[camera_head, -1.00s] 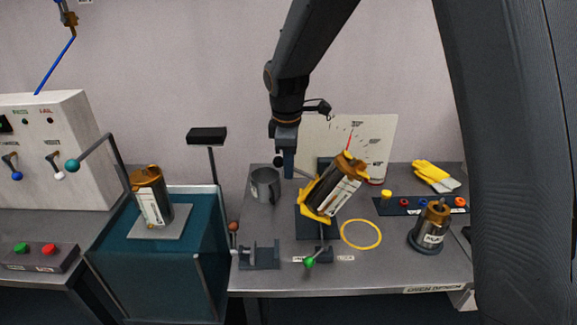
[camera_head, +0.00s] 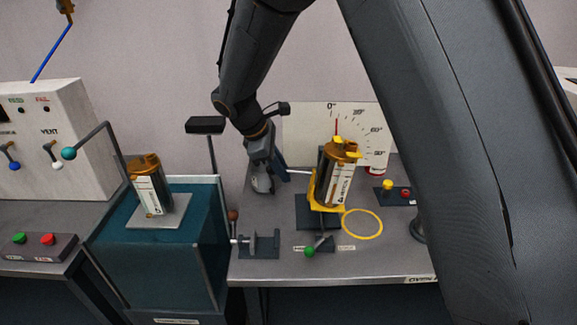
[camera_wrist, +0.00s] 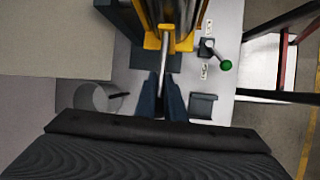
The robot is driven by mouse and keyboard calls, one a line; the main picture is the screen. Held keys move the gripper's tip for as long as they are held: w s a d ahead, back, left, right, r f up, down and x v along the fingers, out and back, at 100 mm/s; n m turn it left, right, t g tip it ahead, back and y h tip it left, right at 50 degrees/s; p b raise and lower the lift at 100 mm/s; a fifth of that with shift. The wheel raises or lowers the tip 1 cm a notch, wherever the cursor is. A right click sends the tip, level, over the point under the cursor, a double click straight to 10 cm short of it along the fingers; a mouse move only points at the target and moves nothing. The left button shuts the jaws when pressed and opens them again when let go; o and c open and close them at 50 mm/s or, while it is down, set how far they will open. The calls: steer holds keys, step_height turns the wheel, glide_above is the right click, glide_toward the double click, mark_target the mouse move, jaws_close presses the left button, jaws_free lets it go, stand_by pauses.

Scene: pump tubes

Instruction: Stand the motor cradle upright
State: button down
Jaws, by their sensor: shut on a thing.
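The yellow motor cradle (camera_head: 311,190) stands near upright on its dark stand and holds a dark motor with a white label and bronze top (camera_head: 340,180). The motor leans slightly right in the head view. A thin metal handle rod (camera_head: 299,172) sticks out from the cradle's left side. My gripper (camera_head: 285,173) is shut on this rod, left of the cradle. In the wrist view the rod (camera_wrist: 164,50) runs from the yellow cradle (camera_wrist: 183,42) down between the blue fingers of my gripper (camera_wrist: 161,82). The red pointer (camera_head: 336,126) is near the 0° mark on the dial board (camera_head: 300,130).
A green-knobbed lever (camera_head: 309,251) sits in front of the stand. A yellow ring (camera_head: 346,231) lies at its right. A grey mug (camera_wrist: 92,97) is close beside my gripper. A dark bracket (camera_head: 260,246) stands at the front left. A second motor (camera_head: 150,190) rests on the teal box.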

steer(key=shift+a+f, duration=0.2)
steer(key=shift+f, duration=0.3)
steer(key=shift+a+f, duration=0.2)
steer(key=shift+f, duration=0.25)
steer(key=shift+f+b, duration=0.2)
steer(key=shift+b, duration=0.1)
steer(key=c, duration=1.8)
jaws_free()
steer(key=shift+f, duration=0.1)
steer(key=shift+c, duration=0.2)
steer(key=shift+d, duration=0.15)
steer(key=shift+r, duration=0.55)
steer(key=b+v, duration=0.1)
steer(key=v, duration=0.6)
steer(key=shift+a+f+b, duration=0.1)
steer(key=shift+a+b, duration=0.15)
steer(key=shift+b, duration=0.1)
